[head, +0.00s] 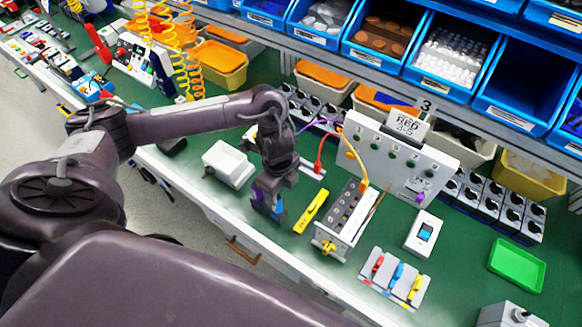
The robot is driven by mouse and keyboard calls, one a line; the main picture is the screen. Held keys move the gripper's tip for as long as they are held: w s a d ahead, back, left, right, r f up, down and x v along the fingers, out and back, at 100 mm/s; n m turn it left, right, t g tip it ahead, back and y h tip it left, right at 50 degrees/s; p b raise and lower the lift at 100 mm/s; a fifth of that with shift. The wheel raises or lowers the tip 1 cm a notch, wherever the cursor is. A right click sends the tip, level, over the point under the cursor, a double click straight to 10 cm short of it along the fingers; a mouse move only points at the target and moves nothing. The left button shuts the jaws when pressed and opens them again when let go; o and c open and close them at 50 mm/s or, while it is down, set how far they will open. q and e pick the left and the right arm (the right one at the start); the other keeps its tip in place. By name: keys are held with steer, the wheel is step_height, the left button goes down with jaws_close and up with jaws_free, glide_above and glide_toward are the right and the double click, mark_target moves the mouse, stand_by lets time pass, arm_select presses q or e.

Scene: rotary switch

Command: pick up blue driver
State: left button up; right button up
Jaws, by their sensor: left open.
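A blue-handled driver (396,275) lies in a white holder (372,284) near the bench's front edge, between a red-handled driver (377,264) and a yellow-handled driver (415,288). My left gripper (268,208) is open and points down over the green bench top, well to the left of the holder and apart from it. My right gripper is not in view.
A white switch box (423,233) and a green tray (517,265) are to the right.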

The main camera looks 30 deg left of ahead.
mark_target(277, 208)
arm_select(q)
steer(key=shift+a+f, duration=0.15)
steer(key=shift+a, duration=0.4)
steer(key=f+b, duration=0.1)
steer(key=s+f+b, duration=0.1)
steer(key=f, duration=0.1)
steer(key=shift+s+d+f, duration=0.1)
steer(key=shift+s+f, duration=0.1)
step_height(277, 208, down, 3)
steer(key=shift+w+f+p, duration=0.15)
steer(key=shift+p, duration=0.45)
steer(key=c, duration=0.4)
steer(key=shift+c, duration=1.3)
steer(key=c, duration=0.4)
steer(key=shift+c, duration=0.2)
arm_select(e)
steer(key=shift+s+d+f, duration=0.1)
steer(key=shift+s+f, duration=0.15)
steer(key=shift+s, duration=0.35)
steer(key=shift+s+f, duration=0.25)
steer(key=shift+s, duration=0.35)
